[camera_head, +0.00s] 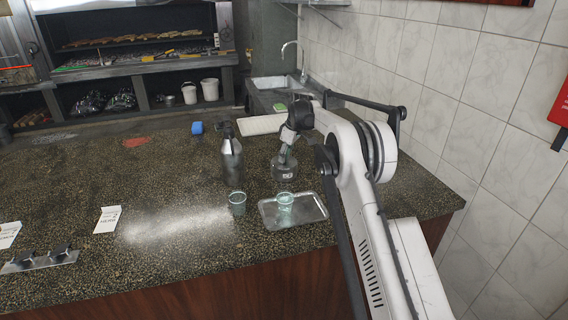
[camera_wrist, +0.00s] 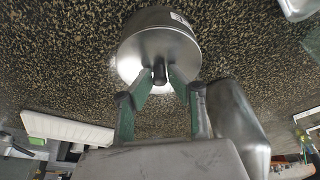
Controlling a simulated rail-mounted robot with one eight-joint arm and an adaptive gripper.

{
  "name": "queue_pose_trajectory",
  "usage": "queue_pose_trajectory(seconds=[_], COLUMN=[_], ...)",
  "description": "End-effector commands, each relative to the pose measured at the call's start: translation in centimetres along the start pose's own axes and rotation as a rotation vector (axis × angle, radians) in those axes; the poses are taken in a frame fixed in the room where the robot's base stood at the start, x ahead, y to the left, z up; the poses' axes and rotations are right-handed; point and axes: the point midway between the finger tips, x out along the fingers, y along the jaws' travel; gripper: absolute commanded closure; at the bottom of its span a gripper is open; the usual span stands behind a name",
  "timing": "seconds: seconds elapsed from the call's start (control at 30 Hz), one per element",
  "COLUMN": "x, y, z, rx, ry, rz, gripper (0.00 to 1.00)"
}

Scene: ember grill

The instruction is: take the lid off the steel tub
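The steel tub (camera_head: 284,172) stands upright on the speckled counter, behind the small tray. In the wrist view the round steel tub (camera_wrist: 150,28) shows from above, its lid (camera_wrist: 135,62) on top with a short dark knob (camera_wrist: 159,75) in the middle. My gripper (camera_wrist: 161,72) is over the lid, its two green-sided fingers on either side of the knob. The fingers look spread, with narrow gaps beside the knob; I cannot tell whether either one touches it. In the head view my gripper (camera_head: 286,155) partly hides the tub's top.
A tall steel bottle (camera_head: 232,162) stands close left of the tub. A metal tray (camera_head: 312,212) holds a greenish cup (camera_head: 285,201); another cup (camera_head: 237,204) stands left of it. A white board (camera_head: 258,125) lies behind. The counter's middle left is mostly clear.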

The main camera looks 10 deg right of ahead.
Motion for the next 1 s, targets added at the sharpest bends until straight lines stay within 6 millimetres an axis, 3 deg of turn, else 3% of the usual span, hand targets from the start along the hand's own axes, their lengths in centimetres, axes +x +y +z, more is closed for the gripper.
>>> queue_pose_trajectory(seconds=[0.1,0.57,0.83,1.0], x=[0.0,-0.5,-4.2,-5.6], y=[0.0,0.0,0.0,-3.5], z=[0.0,-0.1,-1.1,-2.8], rx=[0.0,0.0,0.0,-0.003], ry=[0.0,0.0,0.0,0.0], rz=[0.0,0.0,0.0,-0.001], gripper=[1.0,1.0,1.0,1.0])
